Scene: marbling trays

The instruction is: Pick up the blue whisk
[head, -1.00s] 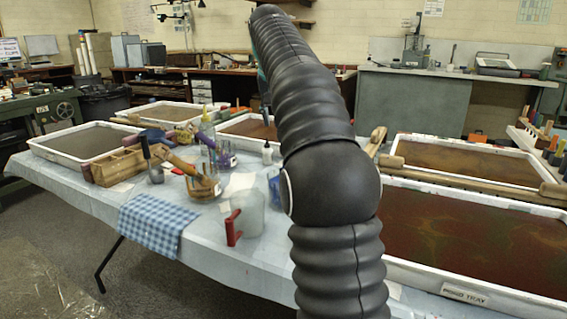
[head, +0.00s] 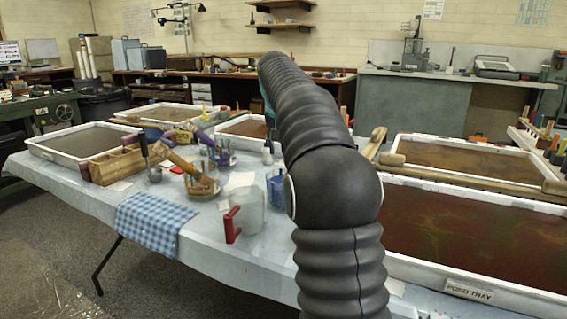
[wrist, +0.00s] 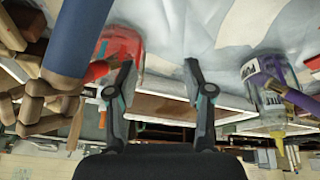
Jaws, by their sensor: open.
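A thick blue handle (wrist: 82,35) with a wooden end shows large and close at the upper left of the wrist view. It seems to be the blue whisk, but it is cut off by the frame. Brown wooden pieces (wrist: 45,105) crowd just below it. My gripper (wrist: 158,70) is open and empty, with the blue handle to the left of its fingers.
A clear jar with red (wrist: 120,48) is close behind the left finger. A purple-marked clear container (wrist: 265,82) stands right. The table holds a red-handled jug (head: 248,212), a blue cup (head: 275,190), an amber jar (head: 203,187) and several trays, including the pond tray (head: 420,278).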

